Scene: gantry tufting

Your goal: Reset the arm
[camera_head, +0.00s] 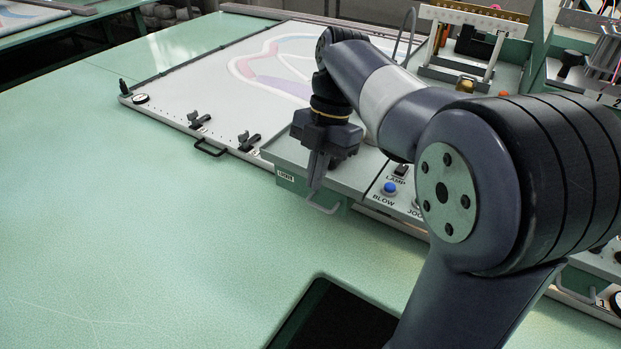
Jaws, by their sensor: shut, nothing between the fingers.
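My arm reaches up from the lower right, bends over and points its wrist down near the middle of the view. My gripper (317,184) hangs with its fingers downward, shut and empty. It is in front of a grey-green box marked LOOSE (285,173), above or close to the box's front edge; I cannot tell whether it touches. My forearm hides part of the things behind it.
A framed white cloth with a coloured pattern (200,88) lies behind, with black clamps (198,121) along its near edge. A control panel with a blue BLOW button (389,188) is right of the gripper. A tool rack (470,45) stands at the back right. The green tabletop (130,235) at left is clear.

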